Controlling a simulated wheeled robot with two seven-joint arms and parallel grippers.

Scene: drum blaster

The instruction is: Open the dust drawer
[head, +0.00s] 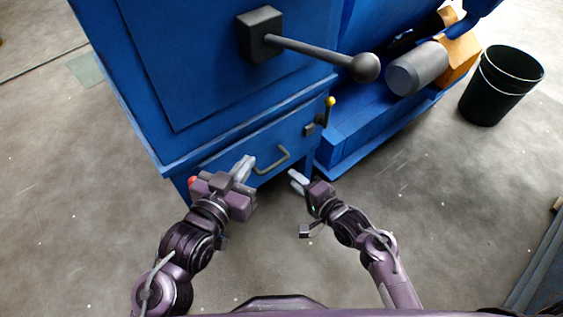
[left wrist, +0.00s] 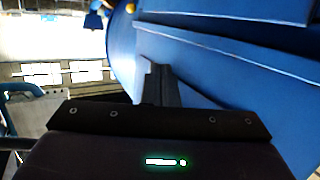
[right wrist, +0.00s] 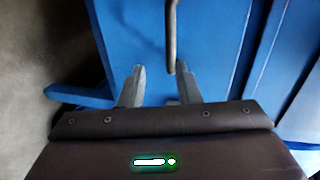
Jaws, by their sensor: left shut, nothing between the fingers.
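The dust drawer (head: 258,155) is a blue front low on the blue machine, and it appears closed. Its grey bar handle (head: 272,164) sits in the middle of the front. My left gripper (head: 243,167) is shut and empty, in front of the drawer just left of the handle; I cannot tell whether it touches the front. Its closed fingers show in the left wrist view (left wrist: 158,84). My right gripper (head: 296,180) is open, below and right of the handle. In the right wrist view its two fingers (right wrist: 158,88) are apart, with the handle (right wrist: 171,35) ahead near the right finger.
A small yellow-knobbed latch (head: 329,104) is at the drawer's right end. A red knob (head: 193,181) is by its left end. A long grey lever (head: 318,50) sticks out above. A black bucket (head: 500,85) stands right. The floor in front is clear.

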